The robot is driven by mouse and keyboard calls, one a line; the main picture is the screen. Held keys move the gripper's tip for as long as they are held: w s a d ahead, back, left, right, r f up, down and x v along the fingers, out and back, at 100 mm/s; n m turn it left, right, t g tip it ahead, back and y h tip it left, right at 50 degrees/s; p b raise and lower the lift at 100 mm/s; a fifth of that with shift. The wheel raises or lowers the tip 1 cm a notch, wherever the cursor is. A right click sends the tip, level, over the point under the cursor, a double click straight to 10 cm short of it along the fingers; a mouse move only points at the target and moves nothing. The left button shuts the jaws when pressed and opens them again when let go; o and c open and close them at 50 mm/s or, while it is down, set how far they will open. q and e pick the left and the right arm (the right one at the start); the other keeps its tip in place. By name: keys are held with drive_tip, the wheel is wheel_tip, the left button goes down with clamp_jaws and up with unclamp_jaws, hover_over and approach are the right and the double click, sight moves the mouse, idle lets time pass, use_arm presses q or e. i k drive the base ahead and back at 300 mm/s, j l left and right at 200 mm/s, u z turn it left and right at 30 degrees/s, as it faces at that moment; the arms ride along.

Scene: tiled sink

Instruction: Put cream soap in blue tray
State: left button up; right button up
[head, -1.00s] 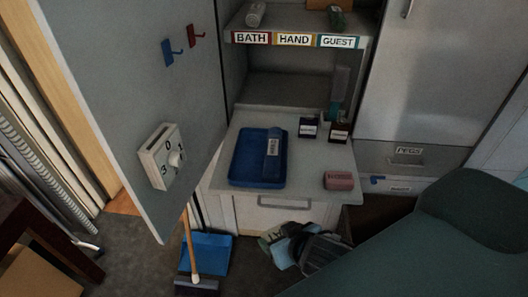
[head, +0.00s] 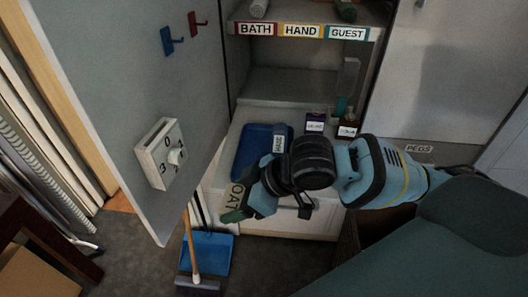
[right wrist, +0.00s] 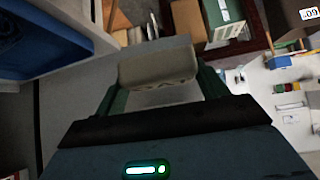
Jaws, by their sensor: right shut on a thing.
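The cream soap (right wrist: 157,68) is a pale block between the green fingers of my right gripper (right wrist: 160,88) in the right wrist view. A labelled grey-blue bar (head: 278,143) lies in the tray. A blue tray edge (right wrist: 35,42) shows at upper left in the wrist view. My left gripper is out of view.
A dark blue labelled box (head: 314,124) and a dark red one (head: 347,128) stand right of the tray. An open grey door (head: 120,85) stands left. A shelf labelled BATH, HAND, GUEST (head: 300,31) hangs above. A blue dustpan (head: 208,250) is on the floor.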

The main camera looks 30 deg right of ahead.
sight(254, 143)
drive_tip(key=i+l, duration=0.8)
